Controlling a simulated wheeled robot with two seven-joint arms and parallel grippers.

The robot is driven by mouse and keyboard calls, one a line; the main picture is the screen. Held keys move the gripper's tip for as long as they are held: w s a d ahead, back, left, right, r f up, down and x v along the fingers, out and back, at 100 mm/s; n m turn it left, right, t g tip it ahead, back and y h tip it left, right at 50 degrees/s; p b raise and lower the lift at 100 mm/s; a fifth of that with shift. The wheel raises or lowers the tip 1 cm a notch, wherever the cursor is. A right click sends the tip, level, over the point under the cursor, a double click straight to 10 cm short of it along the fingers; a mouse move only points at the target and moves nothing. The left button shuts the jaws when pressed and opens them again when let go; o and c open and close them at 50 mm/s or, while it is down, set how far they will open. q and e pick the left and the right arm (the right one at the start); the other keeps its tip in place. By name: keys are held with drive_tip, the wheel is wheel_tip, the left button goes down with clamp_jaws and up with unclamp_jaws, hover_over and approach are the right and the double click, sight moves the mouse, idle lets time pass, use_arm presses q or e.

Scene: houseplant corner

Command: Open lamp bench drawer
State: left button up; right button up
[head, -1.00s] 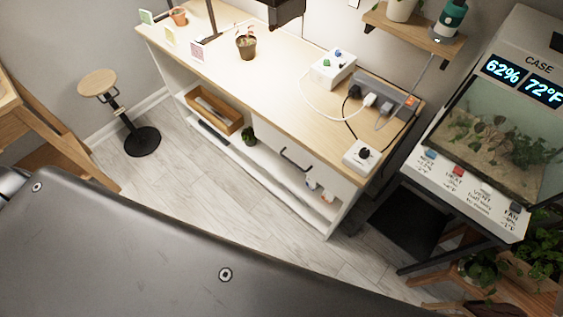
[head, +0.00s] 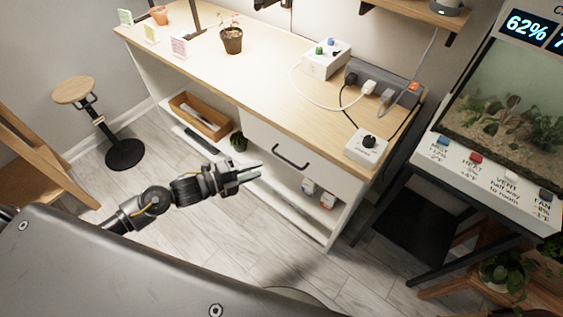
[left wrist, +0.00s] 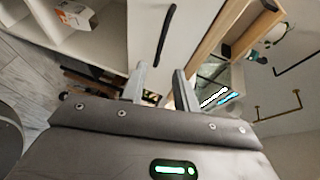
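The lamp bench (head: 265,90) has a light wood top and a white body. Its drawer (head: 300,150) is a white front with a dark bar handle (head: 291,157), and it looks closed. The drawer front and handle also show in the left wrist view, with the handle (left wrist: 165,35) ahead of the fingers. My left gripper (head: 252,174) is in front of the bench, to the left of and slightly below the handle, apart from it. Its two fingers (left wrist: 160,85) are spread with nothing between them. My right gripper is in neither view.
On the bench top are a potted plant (head: 231,38), a white control box (head: 325,58), a power strip (head: 385,85) and a dial box (head: 367,146). A wooden tray (head: 200,115) sits in the open shelf. A stool (head: 75,90) stands left. A terrarium (head: 500,110) stands right.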

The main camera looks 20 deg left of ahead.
sight(285, 160)
use_arm(q)
drive_tip(key=x, duration=1)
drive_tip(key=shift+p, duration=0.3)
clamp_jaws()
drive_tip(key=shift+a, duration=0.1)
